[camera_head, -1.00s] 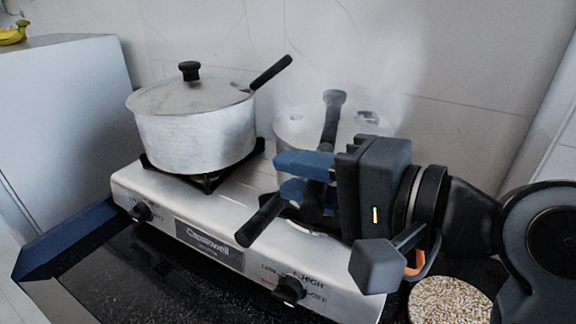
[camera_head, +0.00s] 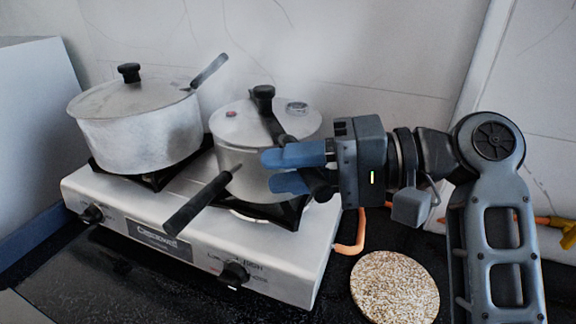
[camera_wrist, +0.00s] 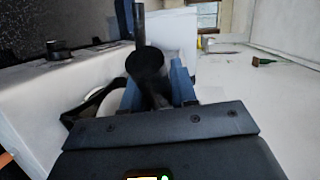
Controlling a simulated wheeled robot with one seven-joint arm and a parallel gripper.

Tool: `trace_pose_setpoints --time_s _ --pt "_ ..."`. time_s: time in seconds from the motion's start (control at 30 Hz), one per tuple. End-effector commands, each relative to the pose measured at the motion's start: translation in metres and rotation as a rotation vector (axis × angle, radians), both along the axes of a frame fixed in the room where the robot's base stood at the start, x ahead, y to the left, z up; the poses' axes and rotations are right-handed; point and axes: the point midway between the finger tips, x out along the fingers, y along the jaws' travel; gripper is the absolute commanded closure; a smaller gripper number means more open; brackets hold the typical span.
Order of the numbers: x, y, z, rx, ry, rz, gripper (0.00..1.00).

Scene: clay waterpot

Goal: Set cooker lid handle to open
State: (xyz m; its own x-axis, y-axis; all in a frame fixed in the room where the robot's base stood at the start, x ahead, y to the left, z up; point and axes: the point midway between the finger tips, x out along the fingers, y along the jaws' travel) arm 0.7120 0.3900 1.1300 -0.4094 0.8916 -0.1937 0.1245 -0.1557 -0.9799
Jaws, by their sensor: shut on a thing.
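The cooker (camera_head: 242,160) is a silver pot on the right burner of the stove, with its lid on. The black lid handle (camera_head: 272,122) runs from a raised black end at the back of the lid down to the right, towards my gripper (camera_head: 269,170). The cooker's lower black handle (camera_head: 200,202) points to the front left, well apart from the lid handle. My blue fingers are shut on the lid handle at the cooker's right front. The grip is partly hidden. In the wrist view, the dark rounded handle end (camera_wrist: 146,64) shows between the fingers.
A second silver pot (camera_head: 140,130) with a lid stands on the left burner. The stove (camera_head: 150,225) has two front knobs. A round speckled mat (camera_head: 394,290) lies to its right on the black counter, near an orange hose (camera_head: 350,245). The tiled wall is close behind.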

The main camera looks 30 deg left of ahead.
Motion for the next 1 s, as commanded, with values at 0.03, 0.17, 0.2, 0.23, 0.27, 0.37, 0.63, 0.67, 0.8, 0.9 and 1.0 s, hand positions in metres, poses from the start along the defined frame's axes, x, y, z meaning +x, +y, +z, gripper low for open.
trace_pose_setpoints --time_s 0.03,0.17,0.2,0.23,0.27,0.37,0.63,0.67,0.8,0.9,1.0 --pt "0.0 -0.0003 0.0002 0.0 0.0 0.0 1.0" --pt "0.0001 -0.0005 0.0003 0.0 0.0 -0.001 1.0" --pt "0.0001 -0.0005 0.0003 0.0 0.0 -0.001 1.0" --pt "0.0001 -0.0005 0.0003 0.0 0.0 -0.001 1.0" --pt "0.0001 -0.0004 0.0004 0.0 0.0 -0.001 1.0" --pt "0.0001 -0.0004 0.0004 0.0 0.0 -0.001 1.0" --pt "0.0003 -0.0004 0.0004 0.0 0.0 -0.002 1.0" --pt "0.0003 -0.0004 0.0004 0.0 0.0 -0.002 1.0" --pt "0.0003 -0.0004 0.0004 0.0 0.0 -0.002 1.0" --pt "0.0003 -0.0003 0.0005 0.0 0.0 -0.002 0.72" --pt "0.0003 -0.0004 0.0004 0.0 0.0 -0.002 0.62"
